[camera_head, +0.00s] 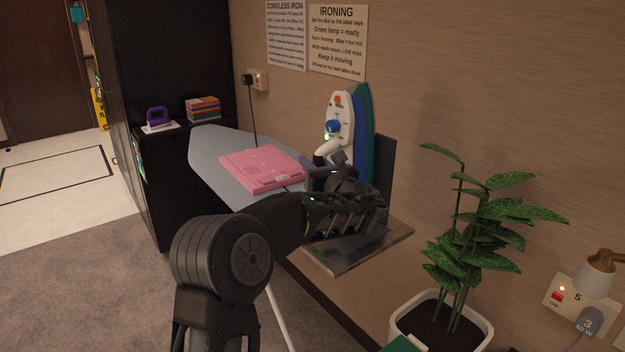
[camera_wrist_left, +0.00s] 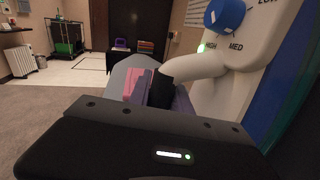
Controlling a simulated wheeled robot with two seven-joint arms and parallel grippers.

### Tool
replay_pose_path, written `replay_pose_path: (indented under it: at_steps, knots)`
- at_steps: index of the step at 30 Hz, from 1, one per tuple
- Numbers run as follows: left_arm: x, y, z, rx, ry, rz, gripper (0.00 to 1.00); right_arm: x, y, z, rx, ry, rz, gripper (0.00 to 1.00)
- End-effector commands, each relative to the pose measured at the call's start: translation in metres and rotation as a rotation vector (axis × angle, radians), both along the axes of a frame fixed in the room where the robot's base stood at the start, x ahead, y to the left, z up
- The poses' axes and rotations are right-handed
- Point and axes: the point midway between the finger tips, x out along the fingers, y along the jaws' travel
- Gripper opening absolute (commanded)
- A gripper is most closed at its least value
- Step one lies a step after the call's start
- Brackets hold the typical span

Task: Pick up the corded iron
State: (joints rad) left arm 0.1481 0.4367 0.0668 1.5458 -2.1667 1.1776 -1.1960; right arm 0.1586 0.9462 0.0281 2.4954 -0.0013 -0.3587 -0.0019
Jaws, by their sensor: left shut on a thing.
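My right gripper is not in view.
A pink folded cloth (camera_head: 262,168) lies on the board, left of the gripper. A potted plant (camera_head: 455,290) stands at the right, near a wall lamp (camera_head: 600,268).

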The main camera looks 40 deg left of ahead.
Motion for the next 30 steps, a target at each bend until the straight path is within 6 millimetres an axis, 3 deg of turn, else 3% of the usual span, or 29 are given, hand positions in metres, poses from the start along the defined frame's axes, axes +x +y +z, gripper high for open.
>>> replay_pose_path:
  at_steps: [1,18,24,30]
  knots:
    - [0.0,0.0,0.018,0.003,-0.015,0.0,0.0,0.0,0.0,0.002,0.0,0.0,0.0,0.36]
    - [-0.001,0.0,0.149,0.001,-0.013,0.001,0.0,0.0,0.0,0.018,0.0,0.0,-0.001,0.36]
    - [-0.001,0.0,0.181,0.001,-0.009,0.001,0.0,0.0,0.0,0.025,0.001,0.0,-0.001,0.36]
    - [-0.001,0.001,0.194,0.001,-0.007,0.001,0.0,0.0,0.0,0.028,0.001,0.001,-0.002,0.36]
